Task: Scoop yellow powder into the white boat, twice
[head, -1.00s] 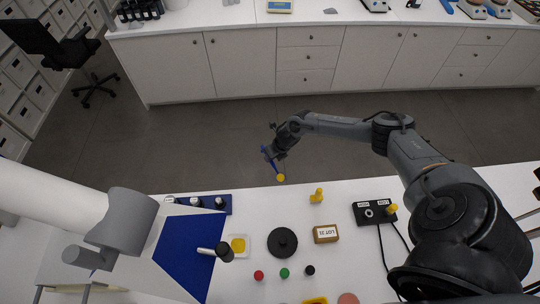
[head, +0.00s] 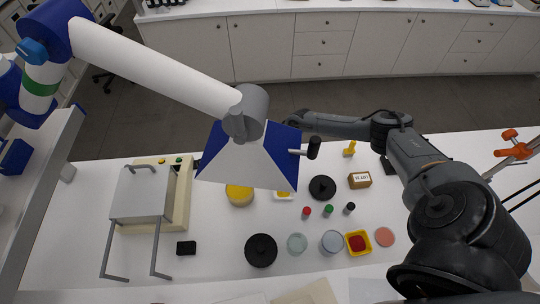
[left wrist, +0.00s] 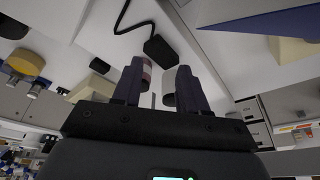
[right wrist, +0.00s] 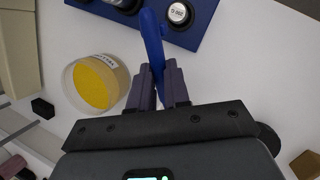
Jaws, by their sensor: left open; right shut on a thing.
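A round jar of yellow powder (head: 239,196) stands open on the white table. It also shows in the right wrist view (right wrist: 95,82), left of my right gripper. The white boat (head: 275,197) holds some yellow powder and is partly hidden by the extraction hood in the head view. My right gripper (right wrist: 161,80) is shut on a blue scoop (right wrist: 152,38). The scoop's bowl is not clear in the right wrist view, so I cannot tell its load. The hood hides this gripper in the head view. My left gripper (left wrist: 155,85) is open and empty, outside the head view.
The blue-and-white extraction hood (head: 240,165) hangs over the table's back. A blue rack (right wrist: 205,20) holds black-topped jars.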

